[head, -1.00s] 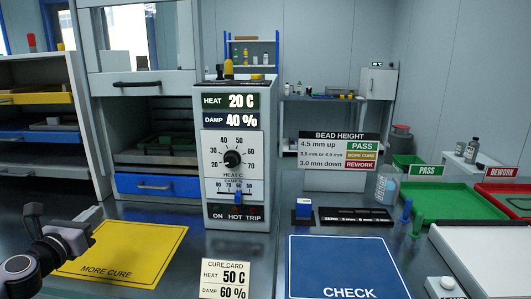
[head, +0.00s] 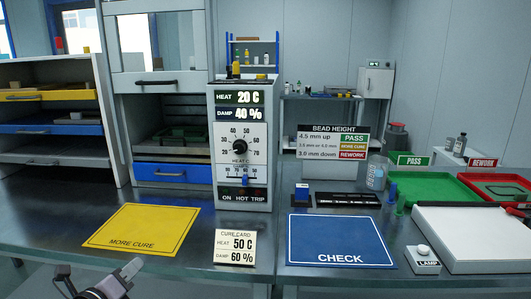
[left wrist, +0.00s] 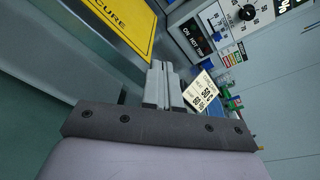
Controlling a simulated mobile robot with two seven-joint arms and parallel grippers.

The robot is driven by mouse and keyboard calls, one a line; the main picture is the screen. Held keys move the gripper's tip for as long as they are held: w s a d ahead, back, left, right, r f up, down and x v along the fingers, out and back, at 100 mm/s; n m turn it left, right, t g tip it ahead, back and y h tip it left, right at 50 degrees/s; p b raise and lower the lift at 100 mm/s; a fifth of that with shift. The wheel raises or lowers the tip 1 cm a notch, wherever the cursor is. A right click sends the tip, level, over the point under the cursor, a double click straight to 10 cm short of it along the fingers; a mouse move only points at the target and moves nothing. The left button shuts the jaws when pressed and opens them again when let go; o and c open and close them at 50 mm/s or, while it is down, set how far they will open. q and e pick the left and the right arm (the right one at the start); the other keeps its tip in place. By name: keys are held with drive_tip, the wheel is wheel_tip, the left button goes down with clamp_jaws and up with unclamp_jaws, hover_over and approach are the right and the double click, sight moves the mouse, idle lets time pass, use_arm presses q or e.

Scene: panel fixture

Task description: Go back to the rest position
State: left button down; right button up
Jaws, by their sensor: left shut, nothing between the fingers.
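My left gripper (head: 131,268) is low at the left of the head view, in front of the table's front edge and below the yellow MORE CURE mat (head: 140,228). In the left wrist view the two grey fingers (left wrist: 161,70) lie together, shut and empty. They point toward the control panel (left wrist: 205,32) and appear to touch nothing. The panel also stands in the head view (head: 241,190), reading HEAT 20 C and DAMP 40%. My right gripper is in neither view.
The cure card (head: 235,247) stands by the table's front edge, right of the yellow mat. Further right are the blue CHECK mat (head: 338,228), a lamp button (head: 423,252), a white board (head: 475,235), a green tray (head: 440,191) and a red tray (head: 500,179).

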use_arm(q)
drive_tip(key=s+d+f+n+g+p, duration=0.1)
drive_tip(key=s+d+f+n+g, duration=0.1)
drive_tip(key=s+d+f+n, duration=0.6)
drive_tip(key=s+d+f+n+g+p, duration=0.1)
drive_tip(key=s+f+n, duration=0.3)
drive_tip(key=s+n, duration=0.6)
drive_tip(key=s+d+f+n+g+p, duration=0.1)
drive_tip(key=s+f+n, duration=0.3)
drive_tip(key=s+n, duration=0.5)
drive_tip(key=shift+s+n+g+y, duration=0.4)
drive_tip(key=shift+s+g, duration=0.4)
drive_tip(key=shift+w+d, duration=0.1)
drive_tip(key=shift+d, duration=0.1)
